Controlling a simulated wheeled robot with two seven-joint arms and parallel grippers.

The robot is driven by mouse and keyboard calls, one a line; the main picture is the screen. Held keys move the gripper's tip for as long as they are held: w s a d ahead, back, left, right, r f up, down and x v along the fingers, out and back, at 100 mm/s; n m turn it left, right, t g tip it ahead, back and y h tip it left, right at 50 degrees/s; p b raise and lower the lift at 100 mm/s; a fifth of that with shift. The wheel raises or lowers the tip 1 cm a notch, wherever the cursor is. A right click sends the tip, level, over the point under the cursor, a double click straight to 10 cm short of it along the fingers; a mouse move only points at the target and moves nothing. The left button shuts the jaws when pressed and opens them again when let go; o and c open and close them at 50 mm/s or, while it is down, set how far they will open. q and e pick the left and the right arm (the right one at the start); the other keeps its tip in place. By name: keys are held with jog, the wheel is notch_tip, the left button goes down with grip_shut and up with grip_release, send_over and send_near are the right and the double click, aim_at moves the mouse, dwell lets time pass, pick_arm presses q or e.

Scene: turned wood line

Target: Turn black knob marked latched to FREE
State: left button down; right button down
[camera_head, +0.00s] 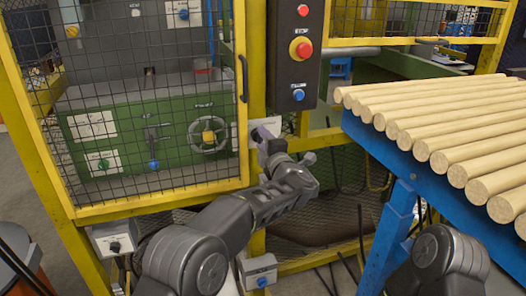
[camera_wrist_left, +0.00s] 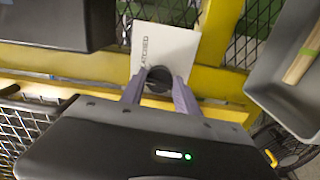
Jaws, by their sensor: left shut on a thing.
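The black knob (camera_wrist_left: 158,77) sits on a white plate (camera_wrist_left: 165,45) lettered LATCHED in the left wrist view. The plate is fixed to the yellow fence frame. My left gripper (camera_wrist_left: 158,88) has its two fingers on either side of the knob and is shut on it. In the head view my left gripper (camera_head: 266,134) reaches the yellow post beside the mesh door and covers most of the knob. Part of the white plate (camera_head: 241,131) shows to its left. The knob's pointer direction cannot be made out. My right gripper is out of view.
A black panel (camera_head: 296,72) with red and blue buttons hangs just above my left gripper. A blue table (camera_head: 390,157) with wooden rods stands at the right. A box with a black knob (camera_head: 114,246) and one with a blue button (camera_head: 261,282) sit low on the fence.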

pick_arm(q)
jog(key=n+b, duration=0.6)
jog(key=b, duration=0.1)
jog(key=shift+f+n, duration=0.2)
jog(key=shift+n, duration=0.1)
jog(key=shift+r+n+b, duration=0.2)
jog(key=shift+n+b, duration=1)
jog(key=shift+n, duration=0.4)
jog(key=c, duration=0.9)
grip_release()
jog(key=shift+r, duration=0.15)
